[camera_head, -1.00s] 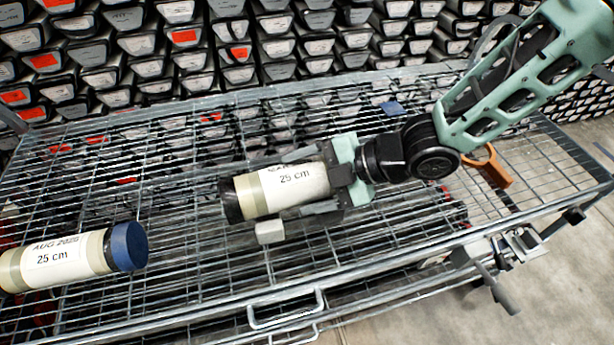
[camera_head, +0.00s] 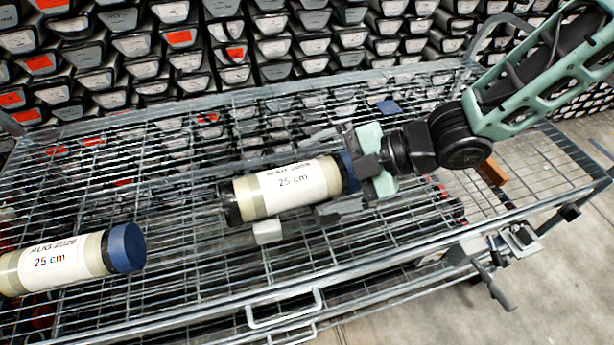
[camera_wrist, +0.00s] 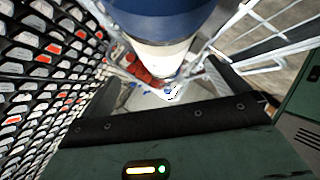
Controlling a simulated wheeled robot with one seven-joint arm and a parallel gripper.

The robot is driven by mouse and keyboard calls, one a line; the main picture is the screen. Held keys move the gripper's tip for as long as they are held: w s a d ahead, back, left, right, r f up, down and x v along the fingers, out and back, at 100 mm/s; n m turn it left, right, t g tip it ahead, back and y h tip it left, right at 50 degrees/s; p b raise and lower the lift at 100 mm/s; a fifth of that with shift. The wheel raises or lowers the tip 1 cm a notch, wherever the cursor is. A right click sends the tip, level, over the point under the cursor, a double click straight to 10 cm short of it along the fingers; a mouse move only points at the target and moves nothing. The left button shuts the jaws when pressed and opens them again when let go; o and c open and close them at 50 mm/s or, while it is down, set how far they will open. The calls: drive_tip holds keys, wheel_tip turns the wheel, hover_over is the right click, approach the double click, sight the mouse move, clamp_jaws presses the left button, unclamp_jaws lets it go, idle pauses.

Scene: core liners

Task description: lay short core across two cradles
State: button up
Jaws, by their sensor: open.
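A short core (camera_head: 292,186) with a white "25 cm" label, a black left end and a blue right end lies near the middle of the wire rack. A pale block (camera_head: 267,231), seemingly part of a cradle, shows under its left part; the other supports are mostly hidden. My gripper (camera_head: 335,180) is open at the blue end, with its fingers pointing left along the core. In the wrist view the blue end and white body of the core (camera_wrist: 160,22) fill the top middle, between the spread fingers. A second "25 cm" core (camera_head: 60,262) lies at the far left.
The wire rack (camera_head: 190,285) has a raised rail at the front and back. Stacked core boxes (camera_head: 240,50) fill the wall behind. An orange piece (camera_head: 492,172) sits at the right, and a small blue piece (camera_head: 390,107) lies at the back.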

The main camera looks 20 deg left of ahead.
drive_tip(key=w+d+r+m+t+h, duration=0.1)
drive_tip(key=d+r+m+t+h, duration=0.25)
drive_tip(key=d+m, duration=0.3)
drive_tip(key=w+d+r+m+t+h, duration=0.2)
drive_tip(key=d+r+m+h, duration=0.15)
drive_tip(key=d+m, duration=0.35)
drive_tip(key=s+d+r+m+g+h, duration=0.1)
drive_tip(key=s+d+m+g+h, duration=0.1)
drive_tip(key=s, duration=0.5)
drive_tip(key=s+d+r+m+g+h, duration=0.1)
drive_tip(key=s+d+m+h, duration=0.1)
drive_tip(key=s+d+m, duration=0.3)
drive_tip(key=s+m, duration=0.2)
drive_tip(key=s, duration=0.1)
drive_tip(key=shift+r+g+p, duration=0.25)
drive_tip(key=shift+g+p, duration=0.05)
drive_tip(key=shift+g, duration=0.05)
drive_tip(key=shift+d, duration=0.1)
